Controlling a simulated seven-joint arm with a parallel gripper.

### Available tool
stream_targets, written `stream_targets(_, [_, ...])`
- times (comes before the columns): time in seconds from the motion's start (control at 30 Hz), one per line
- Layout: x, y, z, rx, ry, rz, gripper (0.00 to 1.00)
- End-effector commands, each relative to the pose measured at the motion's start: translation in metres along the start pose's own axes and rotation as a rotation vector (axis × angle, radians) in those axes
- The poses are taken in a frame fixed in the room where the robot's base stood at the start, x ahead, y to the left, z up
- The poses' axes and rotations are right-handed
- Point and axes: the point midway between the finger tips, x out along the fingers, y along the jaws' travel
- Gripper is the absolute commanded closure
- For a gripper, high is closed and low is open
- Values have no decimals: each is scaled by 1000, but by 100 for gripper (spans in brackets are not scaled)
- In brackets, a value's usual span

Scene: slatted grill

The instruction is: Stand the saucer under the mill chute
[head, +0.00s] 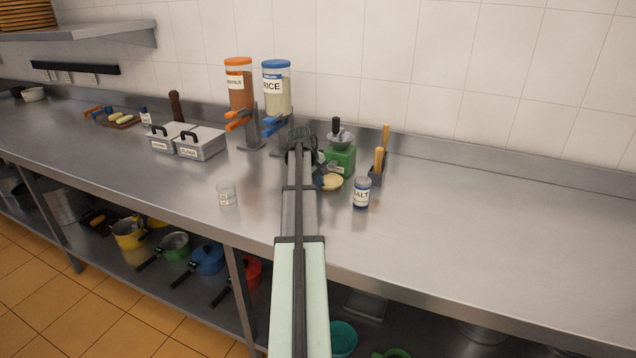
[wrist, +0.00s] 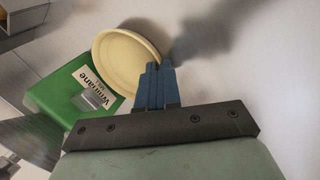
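The cream saucer (head: 333,183) is at the front of the green mill (head: 341,159), close to its base. In the wrist view the saucer (wrist: 125,59) lies beside the mill's labelled green body (wrist: 62,92), near a small grey chute (wrist: 97,105) that juts from it. My gripper (wrist: 159,66) has its blue fingers close together at the saucer's rim, and they look shut on it. In the head view my arm partly covers the gripper and the saucer's left side. I cannot tell whether the saucer touches the counter.
A salt jar (head: 361,193) stands just right of the saucer. A dark holder with wooden-handled tools (head: 377,172) is right of the mill. Rice (head: 276,88) and orange-lidded (head: 239,85) dispensers stand behind left. A small glass (head: 227,194) is at left. The right counter (head: 500,225) is clear.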

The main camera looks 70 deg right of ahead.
Motion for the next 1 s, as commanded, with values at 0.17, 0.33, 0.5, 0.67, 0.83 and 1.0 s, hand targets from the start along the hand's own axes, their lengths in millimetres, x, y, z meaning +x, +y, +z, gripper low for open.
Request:
stream_targets(0.17, [2, -1, 0, 0, 0, 0, 87])
stream_targets(0.33, [2, -1, 0, 0, 0, 0, 71])
stream_targets(0.5, [2, -1, 0, 0, 0, 0, 71])
stream_targets(0.67, [-2, 1, 0, 0, 0, 0, 71])
stream_targets(0.83, [-22, 1, 0, 0, 2, 1, 71])
stream_targets(1.0, [-53, 1, 0, 1, 2, 2, 71])
